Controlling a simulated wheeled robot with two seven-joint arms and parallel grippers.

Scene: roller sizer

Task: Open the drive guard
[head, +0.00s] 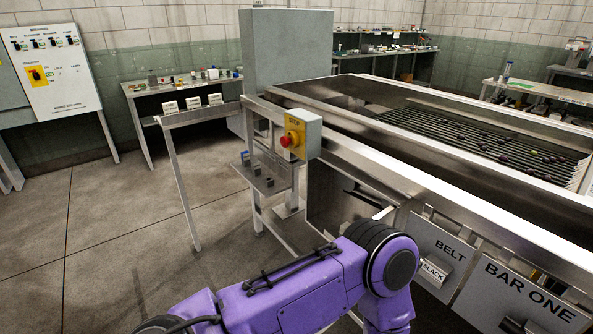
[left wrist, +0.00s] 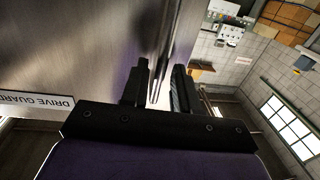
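In the left wrist view, a smooth metal panel (left wrist: 75,50) fills the left side. A white label reading DRIVE GUARD (left wrist: 35,101) shows upside down at its lower left. A shiny upright metal bar or edge (left wrist: 164,50) runs down between the two dark fingers of my left gripper (left wrist: 160,88). The fingers stand apart with the bar between them; I cannot tell whether they press on it. In the head view my purple left arm reaches toward the machine's front side, and its gripper is out of the frame. My right gripper is in neither view.
Floor (head: 110,240) to the left is clear.

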